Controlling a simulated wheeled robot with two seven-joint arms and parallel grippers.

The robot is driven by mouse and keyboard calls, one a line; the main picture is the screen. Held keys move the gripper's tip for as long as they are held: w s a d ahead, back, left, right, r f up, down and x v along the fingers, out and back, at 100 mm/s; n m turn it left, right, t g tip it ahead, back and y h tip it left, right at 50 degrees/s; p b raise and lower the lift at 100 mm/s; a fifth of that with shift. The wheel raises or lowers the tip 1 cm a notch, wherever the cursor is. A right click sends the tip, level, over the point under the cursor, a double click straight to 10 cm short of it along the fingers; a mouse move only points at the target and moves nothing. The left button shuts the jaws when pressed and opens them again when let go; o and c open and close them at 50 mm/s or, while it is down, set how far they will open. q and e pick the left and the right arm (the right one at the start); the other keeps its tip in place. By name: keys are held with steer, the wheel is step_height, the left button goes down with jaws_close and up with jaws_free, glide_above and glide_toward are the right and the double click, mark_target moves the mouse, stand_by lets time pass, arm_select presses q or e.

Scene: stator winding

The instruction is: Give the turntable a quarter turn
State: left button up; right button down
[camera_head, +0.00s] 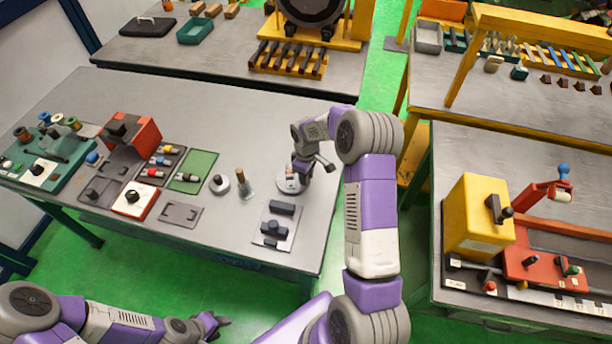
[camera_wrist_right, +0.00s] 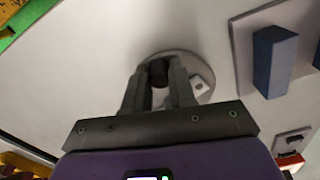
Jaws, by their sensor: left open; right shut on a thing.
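The turntable is a small round pale disc (camera_head: 281,188) lying on the grey table near its right end; it also shows in the wrist view (camera_wrist_right: 203,70). A short black post (camera_wrist_right: 158,68) stands on the disc. My right gripper (camera_head: 301,170) is above the disc, with its fingers shut on the black post. In the wrist view its fingertips (camera_wrist_right: 160,80) are on either side of the post and hide part of the disc. My left gripper (camera_head: 213,323) is open at the bottom of the head view, off the table's front edge and away from the turntable.
A grey plate with dark blocks (camera_head: 282,224) lies just in front of the turntable. The table behind the turntable is clear.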

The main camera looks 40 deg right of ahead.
stand_by(0.5)
steer(key=c, duration=0.9)
jaws_free()
steer(key=shift+c, duration=0.2)
steer(key=shift+r, duration=3.85)
